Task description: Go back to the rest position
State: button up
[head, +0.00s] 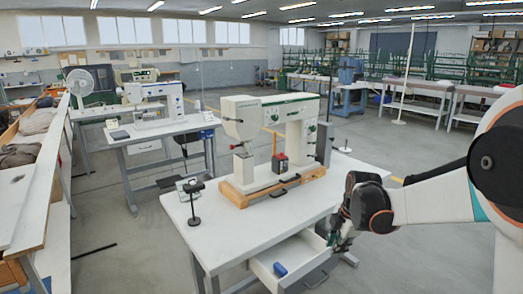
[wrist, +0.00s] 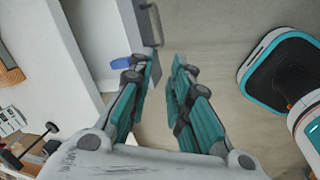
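My gripper (wrist: 166,65) is open and empty, with bare floor showing between its two teal-sided fingers. In the head view my gripper (head: 338,240) hangs low beside the right front of the white table (head: 245,222), close to the pulled-out drawer (head: 262,272). In the wrist view the drawer's grey handle (wrist: 152,25) lies just beyond the left fingertip; I cannot tell whether they touch. A small blue object (head: 280,269) lies inside the drawer and also shows in the wrist view (wrist: 93,60).
A small black stand (head: 194,205) is near the table's left edge. Open floor (head: 410,240) lies to the right of the table.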

jog(key=s+a+r+m+t, duration=0.2)
jog(key=s+a+r+m, duration=0.1)
jog(key=s+r+m, duration=0.95)
jog(key=s+f+m+t, duration=0.2)
jog(key=s+m, duration=0.5)
jog(key=s, duration=0.9)
jog(key=shift+a+f+h, duration=0.2)
jog(key=shift+a+h, duration=0.1)
jog(key=shift+h, duration=0.1)
jog(key=shift+m, duration=0.25)
dwell(1.0)
